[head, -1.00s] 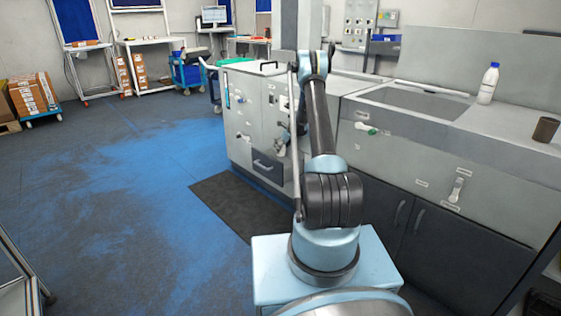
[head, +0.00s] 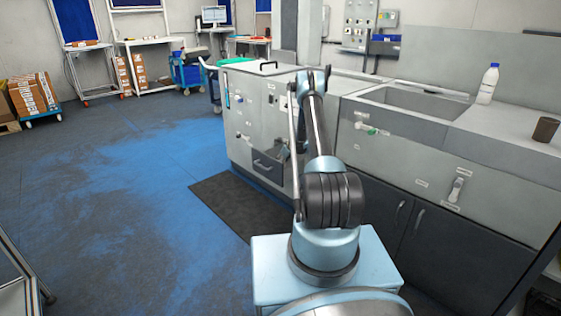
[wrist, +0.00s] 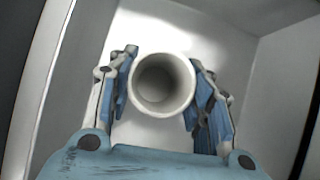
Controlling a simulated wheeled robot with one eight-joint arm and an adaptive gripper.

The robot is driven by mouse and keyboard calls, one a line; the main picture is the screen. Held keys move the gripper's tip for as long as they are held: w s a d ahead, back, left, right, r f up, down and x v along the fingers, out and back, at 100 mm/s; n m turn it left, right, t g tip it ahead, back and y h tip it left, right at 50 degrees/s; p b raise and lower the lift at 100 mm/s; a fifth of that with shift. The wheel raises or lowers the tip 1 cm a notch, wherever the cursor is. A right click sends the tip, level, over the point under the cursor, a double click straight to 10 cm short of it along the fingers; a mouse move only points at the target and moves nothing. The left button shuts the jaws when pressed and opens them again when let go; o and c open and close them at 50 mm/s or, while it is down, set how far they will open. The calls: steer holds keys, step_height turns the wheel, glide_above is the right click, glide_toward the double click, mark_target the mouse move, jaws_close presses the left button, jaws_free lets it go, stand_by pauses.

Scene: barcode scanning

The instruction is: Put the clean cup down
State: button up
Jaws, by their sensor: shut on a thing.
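A pale grey-white cup (wrist: 162,85) shows in the wrist view, its round open mouth facing the camera. My gripper (wrist: 163,88) is shut on it, with one blue-padded finger on each side. The cup is over a pale, box-like recess (wrist: 215,45) with walls around it. I cannot tell whether its base touches the surface behind it. In the head view, my arm reaches toward the grey cabinet, and the held cup cannot be made out.
A sink basin (head: 417,101) is set in the grey counter at right. A white bottle with a blue cap (head: 487,85) and a dark brown cup (head: 546,129) stand on that counter. A dark drawer (head: 267,166) is on the cabinet front.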

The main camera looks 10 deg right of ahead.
steer(key=shift+f, duration=0.15)
steer(key=o, duration=0.8)
steer(key=shift+c, duration=0.2)
